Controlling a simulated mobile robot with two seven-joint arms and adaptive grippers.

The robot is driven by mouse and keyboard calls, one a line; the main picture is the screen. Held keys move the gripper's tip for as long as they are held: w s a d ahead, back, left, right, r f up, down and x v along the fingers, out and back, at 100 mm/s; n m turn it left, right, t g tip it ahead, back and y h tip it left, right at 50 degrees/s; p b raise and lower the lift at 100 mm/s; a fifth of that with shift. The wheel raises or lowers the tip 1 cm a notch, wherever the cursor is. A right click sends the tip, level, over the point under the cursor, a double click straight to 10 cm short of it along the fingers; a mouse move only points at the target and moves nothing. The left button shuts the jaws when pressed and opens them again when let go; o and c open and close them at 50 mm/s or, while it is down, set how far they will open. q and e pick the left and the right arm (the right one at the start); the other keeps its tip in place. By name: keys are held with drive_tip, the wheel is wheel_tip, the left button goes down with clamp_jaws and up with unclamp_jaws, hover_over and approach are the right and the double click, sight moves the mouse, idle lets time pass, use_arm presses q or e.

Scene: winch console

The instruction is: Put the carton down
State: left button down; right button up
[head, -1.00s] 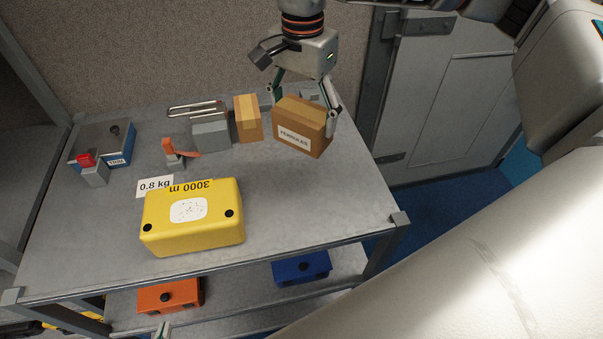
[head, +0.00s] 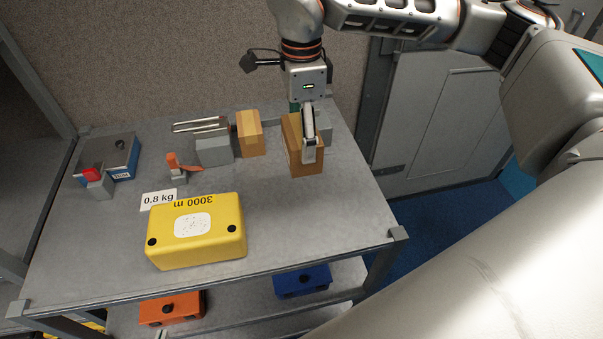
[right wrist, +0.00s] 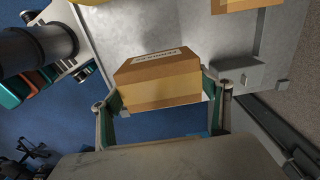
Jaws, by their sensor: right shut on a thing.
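The brown carton (head: 292,143) is between the fingers of my right gripper (head: 304,138), over the back right part of the table (head: 330,215). The gripper is shut on it from two opposite sides and points down. In the head view the near finger covers part of the carton. The right wrist view shows the carton (right wrist: 158,82) between both fingers, its white label partly visible. I cannot tell whether its underside touches the table. Only a small tip of my left gripper (head: 161,334) shows at the bottom edge of the head view.
Another brown carton (head: 249,134) and a grey block (head: 214,151) stand left of the held one. A grey block (head: 324,124) is close behind it. A yellow case (head: 196,240) sits at the front. The table's front right is clear.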

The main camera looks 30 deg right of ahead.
wheel_tip(320, 180, down, 12)
drive_tip(key=shift+f+p, duration=0.1)
drive_tip(key=shift+p, duration=0.2)
idle(0.3)
drive_tip(key=o, duration=1.2)
drive_tip(key=shift+f, duration=0.1)
drive_tip(key=shift+o, duration=0.2)
wheel_tip(320, 180, up, 12)
drive_tip(key=shift+r+b, duration=0.2)
drive_tip(key=shift+b, duration=0.3)
drive_tip(key=shift+s+f, duration=0.1)
drive_tip(key=shift+s, duration=0.05)
